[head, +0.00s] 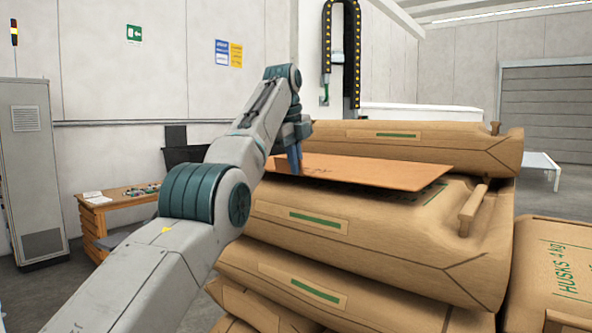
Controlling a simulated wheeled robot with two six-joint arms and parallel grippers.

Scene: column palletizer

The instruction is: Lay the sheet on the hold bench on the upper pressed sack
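A thin brown sheet (375,173) lies flat or nearly flat over the top of a brown paper sack (340,225) in the stack. A dark shadow shows under its near edge, so I cannot tell whether it fully rests on the sack or is just above it. My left gripper (295,165) comes in from the left, pointing down with its fingers at the sheet's left end, and looks shut on it. The fingertips are partly hidden by the sheet. My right gripper is not in view.
Another sack (420,145) lies behind the sheet. More sacks are stacked below, and one (560,265) stands at the right. A wooden bench (105,215) with small items and a grey cabinet (32,170) stand at the left. A white table (540,160) is far right.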

